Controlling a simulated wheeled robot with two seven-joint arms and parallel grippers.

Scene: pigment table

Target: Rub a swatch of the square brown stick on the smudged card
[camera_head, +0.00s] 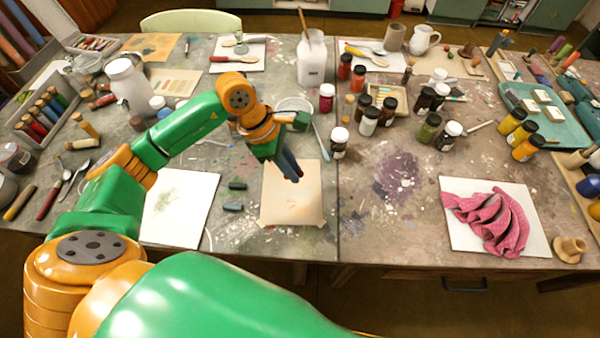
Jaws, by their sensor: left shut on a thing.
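My left gripper (294,174) points down over the upper part of a cream card (278,213) with faint orange-brown smudges. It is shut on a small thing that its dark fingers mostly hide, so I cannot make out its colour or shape. I cannot tell whether the thing touches the card. Two short dark sticks, one upper (237,186) and one lower (233,207), lie on the table just left of the card. A white sheet (180,225) with a grey-green smudge lies further left. My right gripper is out of view.
A crumpled pink cloth (490,218) lies on a white board (455,240) at the right. Several pigment jars, including a dark one (339,140), stand right of the gripper. A white jug (312,60) stands behind. The tabletop between card and cloth is clear.

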